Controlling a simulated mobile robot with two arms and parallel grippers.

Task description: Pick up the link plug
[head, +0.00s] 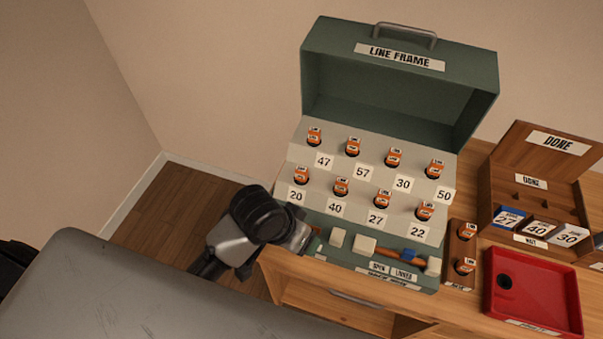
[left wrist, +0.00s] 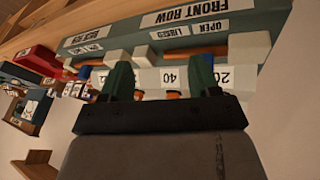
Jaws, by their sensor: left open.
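The green line frame (head: 400,85) stands open on the wooden desk, with two rows of orange-topped plugs (head: 341,187) on its sloped panel. On its front ledge lies an orange-brown bar (head: 388,253) with a blue part (head: 409,254), between white blocks. Two more orange-topped plugs (head: 466,266) stand in a small wooden holder to the right. I cannot tell which of these is the link plug. My left gripper (head: 301,236) is at the frame's front left corner. In the left wrist view my left gripper (left wrist: 160,76) is open, its green fingers apart and nothing clearly held. My right gripper is out of view.
A red tray (head: 545,322) sits at the desk's right. Behind it is a wooden DONE box (head: 487,180) with cards 27, 40 and 30. White blocks (head: 364,245) stand on the ledge close to my gripper. A grey surface (head: 150,290) fills the lower left.

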